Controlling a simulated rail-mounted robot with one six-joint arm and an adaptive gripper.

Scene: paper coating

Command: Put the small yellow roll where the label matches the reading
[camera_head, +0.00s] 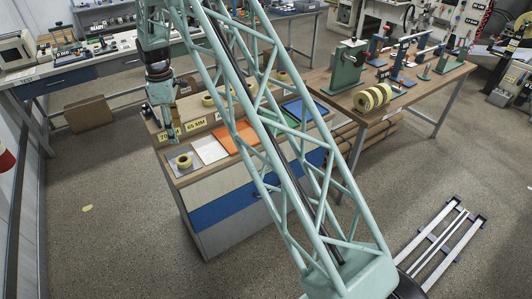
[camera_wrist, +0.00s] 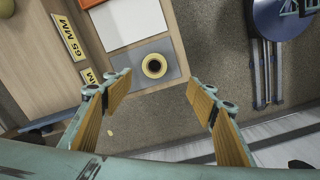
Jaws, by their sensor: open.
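The small yellow roll (camera_head: 184,161) lies flat on a grey plate (camera_head: 174,171) at the near left corner of the cabinet top. In the wrist view, the roll (camera_wrist: 154,66) shows its dark round hole, lying ahead of my fingertips. My gripper (camera_head: 172,136) is above the cabinet's left end; in the wrist view its two wooden-faced fingers (camera_wrist: 160,95) are spread wide with nothing between them. A yellow 65 MM label (camera_head: 195,125) and a label that seems to read 70 MM (camera_head: 168,134) front a raised wooden shelf. I can read no measurement display.
White (camera_head: 210,150), orange (camera_head: 235,138) and blue (camera_head: 305,110) sheets lie right of the roll. Another yellow roll (camera_head: 208,100) sits on the shelf behind the labels. My lattice arm hides part of the cabinet.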

